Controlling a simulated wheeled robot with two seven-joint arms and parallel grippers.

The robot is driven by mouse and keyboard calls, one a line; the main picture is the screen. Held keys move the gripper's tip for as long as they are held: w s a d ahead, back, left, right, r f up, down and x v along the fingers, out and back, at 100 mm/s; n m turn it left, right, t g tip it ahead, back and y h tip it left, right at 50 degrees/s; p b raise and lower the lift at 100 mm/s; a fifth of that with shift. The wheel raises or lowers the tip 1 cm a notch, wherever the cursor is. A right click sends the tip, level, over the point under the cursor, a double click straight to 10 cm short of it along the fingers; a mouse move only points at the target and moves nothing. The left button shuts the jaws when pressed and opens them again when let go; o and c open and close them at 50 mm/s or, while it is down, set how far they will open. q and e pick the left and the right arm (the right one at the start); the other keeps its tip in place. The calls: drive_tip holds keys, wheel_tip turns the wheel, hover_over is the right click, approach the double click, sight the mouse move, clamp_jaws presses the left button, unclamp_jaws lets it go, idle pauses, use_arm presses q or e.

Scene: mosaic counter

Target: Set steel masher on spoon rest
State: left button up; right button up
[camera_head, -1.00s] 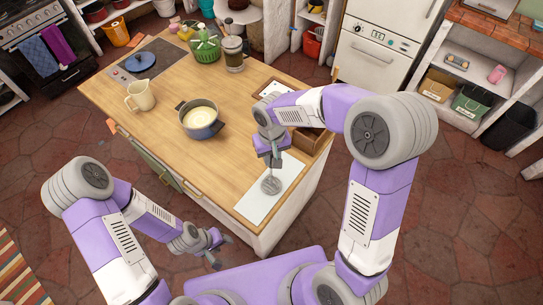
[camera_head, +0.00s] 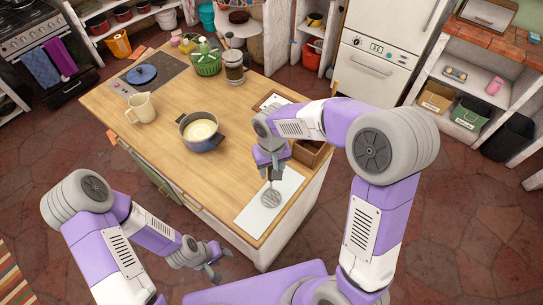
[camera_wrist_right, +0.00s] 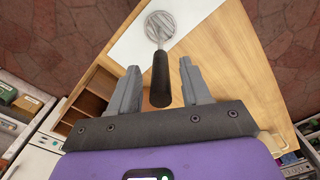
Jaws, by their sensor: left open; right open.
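The steel masher (camera_head: 270,198) has a round slotted metal head and a dark handle. Its head rests on a white rectangular slab (camera_head: 252,217) at the counter's near corner; this may be the spoon rest, but I cannot tell. In the right wrist view the masher (camera_wrist_right: 159,28) points its handle toward me. My right gripper (camera_head: 270,176) is above the masher. In the wrist view its open fingers (camera_wrist_right: 159,68) stand on both sides of the handle, with gaps visible. My left gripper (camera_head: 217,264) is open and empty, off the counter's near side.
A wooden box (camera_head: 308,153) is right of my right gripper.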

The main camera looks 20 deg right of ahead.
wheel_tip(320, 180, up, 11)
drive_tip(key=shift+r, duration=0.1)
idle(0.7)
